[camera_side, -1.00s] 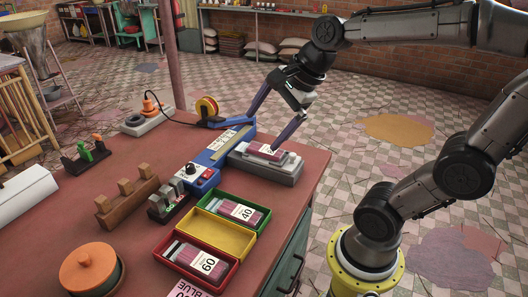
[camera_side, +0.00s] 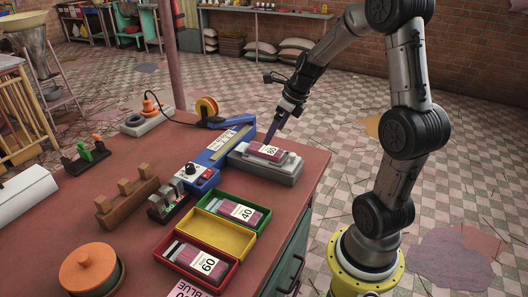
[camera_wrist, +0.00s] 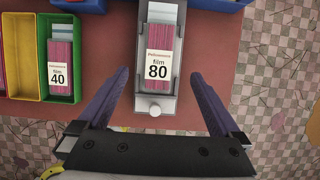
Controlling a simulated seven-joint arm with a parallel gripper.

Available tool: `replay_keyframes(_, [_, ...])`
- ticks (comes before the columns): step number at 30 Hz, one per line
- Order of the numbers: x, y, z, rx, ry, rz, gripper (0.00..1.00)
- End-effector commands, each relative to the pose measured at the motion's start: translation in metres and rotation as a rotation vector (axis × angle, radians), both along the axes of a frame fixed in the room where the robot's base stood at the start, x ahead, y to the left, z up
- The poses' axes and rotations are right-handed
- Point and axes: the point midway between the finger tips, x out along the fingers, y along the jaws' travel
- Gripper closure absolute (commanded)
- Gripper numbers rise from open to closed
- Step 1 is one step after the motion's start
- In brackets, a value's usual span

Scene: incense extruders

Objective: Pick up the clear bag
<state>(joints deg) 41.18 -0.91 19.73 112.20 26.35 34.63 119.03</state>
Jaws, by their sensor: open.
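The clear bag (camera_side: 266,151), filled with dark pink sticks and labelled 80, lies flat on a grey block-like device (camera_side: 289,170) at the table's right edge. In the wrist view the clear bag (camera_wrist: 161,40) lies lengthwise on the device's tray, a round knob below it. My gripper (camera_side: 269,139) is above the bag, pointing down at a tilt. In the wrist view my gripper (camera_wrist: 160,75) is open and empty, its two purple fingers spread to the left and right of the bag's lower end. In the side view one finger mostly hides the other.
A blue sealer (camera_side: 222,152) stands directly left of the device. Green (camera_side: 228,200), yellow (camera_side: 218,232) and red (camera_side: 173,247) trays sit in front; the green and red ones hold bags labelled 40 and 60. A wooden rack (camera_side: 128,205) stands farther left.

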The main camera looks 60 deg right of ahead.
Motion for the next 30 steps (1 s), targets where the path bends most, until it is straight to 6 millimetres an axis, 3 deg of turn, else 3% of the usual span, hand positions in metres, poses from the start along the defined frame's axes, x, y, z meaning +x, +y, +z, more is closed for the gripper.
replay_keyframes(18, [0.030, 0.002, -0.060, 0.000, 0.001, 0.002, 0.00])
replay_keyframes(28, [0.033, 0.002, -0.067, -0.002, -0.001, 0.002, 0.00])
replay_keyframes(30, [0.033, 0.002, -0.067, -0.002, -0.001, 0.002, 0.11])
